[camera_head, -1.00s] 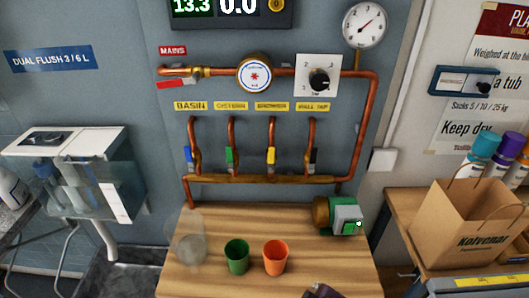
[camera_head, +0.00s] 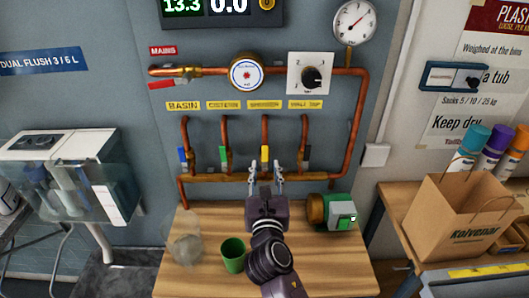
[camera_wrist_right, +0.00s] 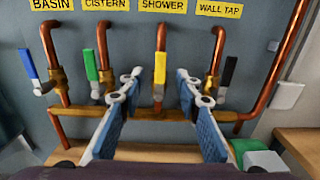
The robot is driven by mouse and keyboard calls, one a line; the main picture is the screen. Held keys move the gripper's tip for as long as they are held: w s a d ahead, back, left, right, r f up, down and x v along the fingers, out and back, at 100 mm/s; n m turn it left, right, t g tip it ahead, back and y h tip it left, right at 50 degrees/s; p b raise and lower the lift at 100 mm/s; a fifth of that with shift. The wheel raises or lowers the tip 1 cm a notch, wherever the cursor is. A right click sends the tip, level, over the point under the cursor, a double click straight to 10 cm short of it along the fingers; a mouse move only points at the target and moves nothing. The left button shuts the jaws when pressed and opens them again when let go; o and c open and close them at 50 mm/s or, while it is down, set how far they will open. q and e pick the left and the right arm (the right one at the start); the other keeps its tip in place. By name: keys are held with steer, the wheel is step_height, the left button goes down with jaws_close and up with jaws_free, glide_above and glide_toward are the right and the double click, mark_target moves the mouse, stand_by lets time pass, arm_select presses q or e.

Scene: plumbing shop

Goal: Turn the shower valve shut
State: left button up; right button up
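The shower valve's yellow handle (camera_head: 265,154) stands upright along its copper pipe. In the right wrist view the yellow handle (camera_wrist_right: 160,67) sits under the label SHOWER (camera_wrist_right: 163,6). My right gripper (camera_head: 266,172) is open in front of the pipe manifold, just below the handle in the head view. In the right wrist view its two fingers (camera_wrist_right: 157,82) show left and right of the yellow handle, with a gap on both sides. I cannot tell whether the tips reach as far as the handle. My left gripper is not in view.
Green cistern handle (camera_wrist_right: 90,65) and black wall tap handle (camera_wrist_right: 229,72) flank the shower valve; the blue basin handle (camera_wrist_right: 28,64) is further left. Below, the wooden bench (camera_head: 300,265) holds a green cup (camera_head: 233,254), a clear vessel (camera_head: 185,246) and a green-and-brass pump (camera_head: 340,212).

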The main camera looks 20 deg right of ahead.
mark_target(265, 153)
steer(key=p+x, duration=0.1)
steer(key=x, duration=0.6)
steer(key=shift+w+d, duration=0.1)
steer(key=shift+w, duration=0.2)
jaws_close()
